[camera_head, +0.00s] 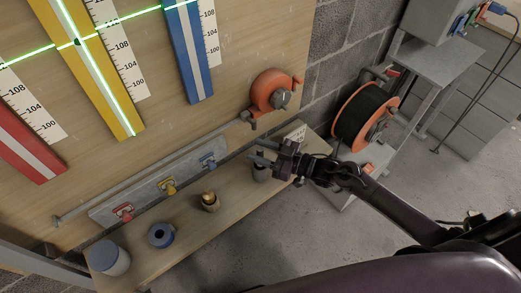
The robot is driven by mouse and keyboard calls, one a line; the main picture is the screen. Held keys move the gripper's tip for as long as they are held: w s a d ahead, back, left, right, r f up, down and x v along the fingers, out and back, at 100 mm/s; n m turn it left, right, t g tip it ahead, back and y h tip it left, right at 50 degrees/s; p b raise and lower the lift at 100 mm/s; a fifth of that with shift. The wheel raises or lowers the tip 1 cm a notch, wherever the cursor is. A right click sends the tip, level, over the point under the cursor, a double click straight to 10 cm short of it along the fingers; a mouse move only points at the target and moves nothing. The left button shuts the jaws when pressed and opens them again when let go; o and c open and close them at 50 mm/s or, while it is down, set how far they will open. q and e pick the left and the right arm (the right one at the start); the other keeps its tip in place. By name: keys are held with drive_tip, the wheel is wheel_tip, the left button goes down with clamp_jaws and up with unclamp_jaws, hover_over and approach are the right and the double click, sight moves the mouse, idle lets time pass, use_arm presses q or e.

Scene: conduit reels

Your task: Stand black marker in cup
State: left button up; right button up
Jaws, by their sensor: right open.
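My right gripper (261,152) reaches in from the right over the wooden shelf, its two grey fingertips apart and pointing left. My left gripper is not in view.
On the shelf (187,222) stand a small holder with a brass piece (210,201), a blue roll (161,235) and a blue-lidded jar (110,257). An orange chalk reel (271,90) hangs on the board above. An orange-flanged cable reel (366,116) stands right of the gripper.

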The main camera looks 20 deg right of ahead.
drive_tip(key=v, duration=0.7)
drive_tip(key=shift+s+d, duration=0.25)
drive_tip(key=shift+d, duration=0.05)
idle(0.5)
